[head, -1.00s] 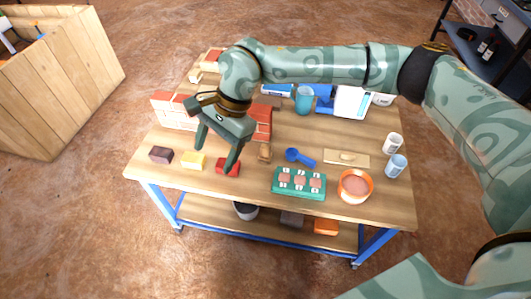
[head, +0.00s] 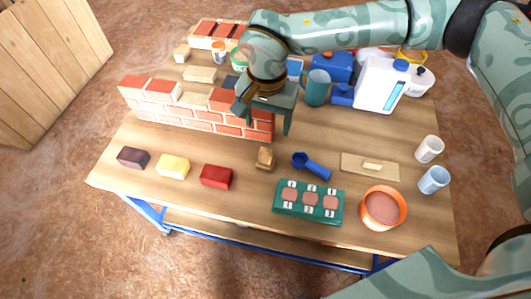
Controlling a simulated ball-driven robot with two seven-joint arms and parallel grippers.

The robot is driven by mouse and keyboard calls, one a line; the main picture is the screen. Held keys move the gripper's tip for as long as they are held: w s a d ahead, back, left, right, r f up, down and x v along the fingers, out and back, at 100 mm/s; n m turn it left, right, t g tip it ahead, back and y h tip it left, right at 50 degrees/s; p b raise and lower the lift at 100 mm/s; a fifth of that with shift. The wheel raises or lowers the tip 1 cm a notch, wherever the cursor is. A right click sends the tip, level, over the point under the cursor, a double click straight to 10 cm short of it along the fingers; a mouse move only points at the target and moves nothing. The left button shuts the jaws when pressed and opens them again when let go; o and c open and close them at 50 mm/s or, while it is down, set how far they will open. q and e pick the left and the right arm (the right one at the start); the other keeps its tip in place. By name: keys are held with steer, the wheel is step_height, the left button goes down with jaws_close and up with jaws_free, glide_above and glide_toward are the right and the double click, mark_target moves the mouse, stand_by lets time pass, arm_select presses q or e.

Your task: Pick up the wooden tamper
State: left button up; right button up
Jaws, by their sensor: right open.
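The wooden tamper (head: 265,158) is a small brown wooden piece standing on the table, just in front of the right end of the low brick wall (head: 195,117). My right gripper (head: 264,122) is open and empty. In the picture its fingers point down just above and behind the tamper, overlapping the right end of the wall. A gap shows between the fingertips and the tamper; their exact height cannot be told. My left gripper is not in view.
Dark, yellow and red blocks (head: 216,176) lie left of the tamper. A blue scoop (head: 312,165), a green tray of samples (head: 308,202), a wooden float (head: 370,166) and an orange bowl (head: 383,207) lie to the right. A teal mug (head: 316,87) stands behind.

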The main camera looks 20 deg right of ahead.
mark_target(266, 159)
step_height(266, 159, down, 11)
steer(key=b, duration=0.4)
steer(key=shift+b, duration=0.3)
step_height(266, 159, down, 2)
steer(key=shift+w+f+b, duration=0.1)
steer(key=shift+f+b, duration=0.15)
steer(key=shift+b, duration=0.7)
step_height(266, 159, down, 3)
steer(key=shift+w+r+b, duration=0.1)
steer(key=shift+r+b, duration=0.1)
steer(key=shift+b, duration=0.65)
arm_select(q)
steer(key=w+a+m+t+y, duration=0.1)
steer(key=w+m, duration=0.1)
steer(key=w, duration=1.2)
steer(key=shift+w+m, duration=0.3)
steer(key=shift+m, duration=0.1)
arm_select(e)
steer(key=c, duration=1.1)
